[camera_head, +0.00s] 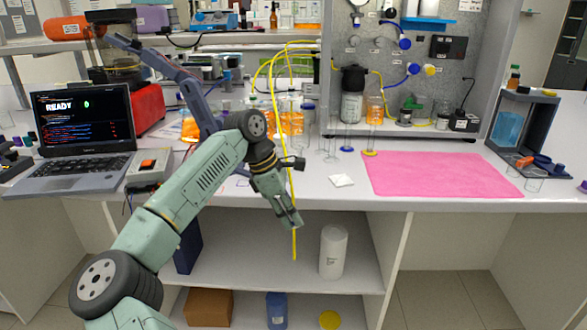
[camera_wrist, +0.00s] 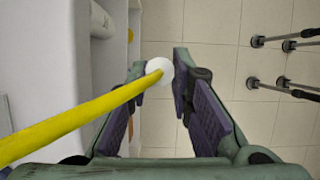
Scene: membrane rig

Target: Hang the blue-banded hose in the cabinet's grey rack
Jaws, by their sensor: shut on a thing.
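A yellow hose (camera_head: 295,242) hangs down past the bench's front edge at my gripper (camera_head: 290,221), its lower end below the fingers. In the wrist view the hose (camera_wrist: 75,118) runs in from the left to a round white end (camera_wrist: 160,70) between the fingers of my gripper (camera_wrist: 162,65). My gripper is shut on this hose. No blue band shows on it, so I cannot tell whether it is the blue-banded one. I cannot make out a grey rack.
Open shelves (camera_head: 265,270) under the bench hold a white cylinder (camera_head: 333,252), a cardboard box (camera_head: 208,307) and a blue container (camera_head: 277,310). On the bench are a laptop (camera_head: 85,130), glassware, a pink mat (camera_head: 435,174) and a grey rig panel (camera_head: 450,80). Dark rods (camera_wrist: 285,88) stand over the tiled floor.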

